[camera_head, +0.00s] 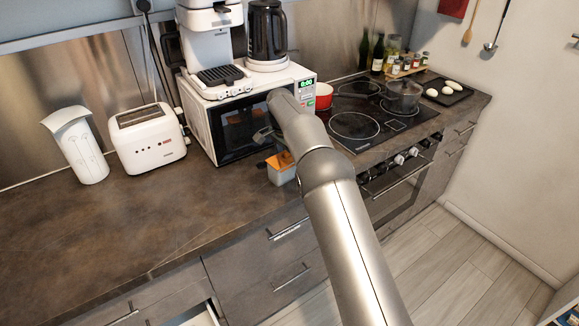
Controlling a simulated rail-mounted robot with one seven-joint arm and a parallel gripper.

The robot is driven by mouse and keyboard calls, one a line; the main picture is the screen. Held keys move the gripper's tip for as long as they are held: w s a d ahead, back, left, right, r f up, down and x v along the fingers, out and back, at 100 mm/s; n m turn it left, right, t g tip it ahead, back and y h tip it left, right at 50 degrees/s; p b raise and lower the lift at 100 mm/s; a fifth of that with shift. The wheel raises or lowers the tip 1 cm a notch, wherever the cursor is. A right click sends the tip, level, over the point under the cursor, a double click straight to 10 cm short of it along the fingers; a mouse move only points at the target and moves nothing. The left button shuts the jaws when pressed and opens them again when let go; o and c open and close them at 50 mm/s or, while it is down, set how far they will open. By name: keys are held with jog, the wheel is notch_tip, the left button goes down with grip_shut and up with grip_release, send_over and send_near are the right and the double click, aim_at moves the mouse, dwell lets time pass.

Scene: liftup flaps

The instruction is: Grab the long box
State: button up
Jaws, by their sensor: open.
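A small box (281,176) with an orange top and pale grey sides is at the front edge of the brown counter, before the microwave. It is the only box-like item near my gripper; from here I cannot tell that it is long. My gripper (263,136) is open, in front of the microwave door and just above and left of the box. My arm covers part of the box's right side, and I cannot tell whether the fingers touch it.
The microwave (240,129) carries a coffee machine (212,45) and a kettle (267,35). A toaster (147,137) and a white pitcher-like container (76,146) stand left. A red pot (323,96) stands by the hob (355,126). The left counter front is clear. A lower drawer (200,314) is open.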

jog(key=shift+d+f, duration=0.1)
jog(key=shift+f, duration=0.75)
jog(key=shift+w, duration=0.1)
jog(key=c, duration=1.1)
jog(key=shift+r, duration=0.15)
